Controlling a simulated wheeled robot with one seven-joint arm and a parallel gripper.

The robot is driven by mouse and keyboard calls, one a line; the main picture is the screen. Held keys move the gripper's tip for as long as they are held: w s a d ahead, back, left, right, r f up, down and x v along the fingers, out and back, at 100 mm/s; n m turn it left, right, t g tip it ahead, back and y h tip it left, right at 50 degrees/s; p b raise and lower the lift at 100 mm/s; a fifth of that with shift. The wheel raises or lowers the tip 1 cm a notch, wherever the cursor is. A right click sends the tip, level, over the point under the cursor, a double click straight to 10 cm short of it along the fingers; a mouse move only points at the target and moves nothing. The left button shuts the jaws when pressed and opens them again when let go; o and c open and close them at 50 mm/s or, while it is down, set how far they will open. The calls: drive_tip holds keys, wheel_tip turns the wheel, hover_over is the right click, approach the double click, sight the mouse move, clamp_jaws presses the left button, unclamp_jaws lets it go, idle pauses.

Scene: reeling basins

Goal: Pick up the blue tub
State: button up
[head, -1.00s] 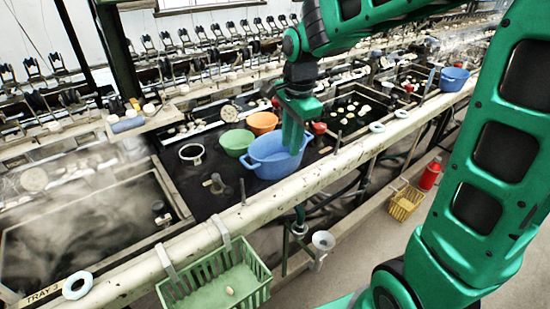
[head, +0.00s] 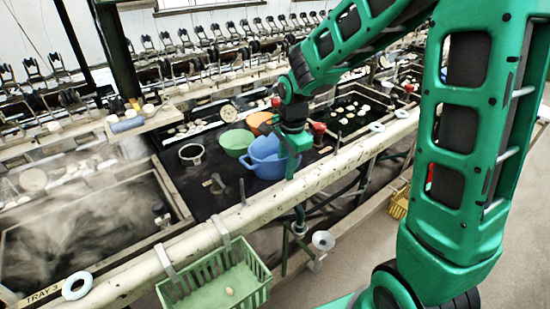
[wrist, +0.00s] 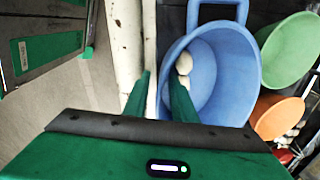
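The blue tub (head: 262,162) is in the black-floored basin beside the pale front rail, its right part hidden by my arm. In the wrist view the blue tub (wrist: 225,75) is open towards the camera, with its handle at the top and pale cocoons inside. My gripper (head: 292,165) is at the tub's right side, near the rail. In the wrist view my gripper (wrist: 161,78) has its fingers apart, one outside the near rim over the rail and one over the tub's inside. A gap shows between the left finger and the rim.
A green bowl (head: 236,142) and an orange bowl (head: 258,122) stand close behind the tub. The pale rail (head: 255,210) runs along the front. A green basket (head: 225,283) hangs from it. A steaming basin (head: 80,220) lies left.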

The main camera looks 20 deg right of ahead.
drive_tip(key=shift+c, duration=0.7)
clamp_jaws()
